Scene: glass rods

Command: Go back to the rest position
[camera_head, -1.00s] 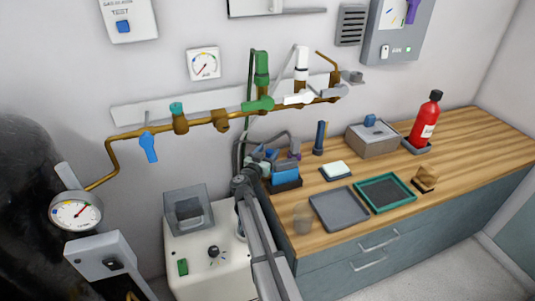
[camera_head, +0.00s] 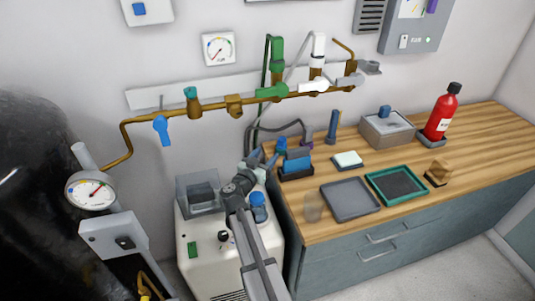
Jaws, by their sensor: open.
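My gripper (camera_head: 264,160) is at the end of my grey arm, near the left end of the wooden bench. It is small and partly lost against the hoses and wall behind it. Its jaws are open, and I see nothing held between them. It shows to the left of a blue block in a dark holder (camera_head: 297,164) on the bench. I cannot tell the exact gap between them.
Below my arm is a white machine (camera_head: 205,246) with a blue-topped cylinder (camera_head: 258,206). The wooden bench (camera_head: 465,140) holds a grey tray (camera_head: 349,199), a green-rimmed tray (camera_head: 397,185) and a red bottle (camera_head: 441,113). Brass pipe (camera_head: 208,105) with valves runs along the wall above.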

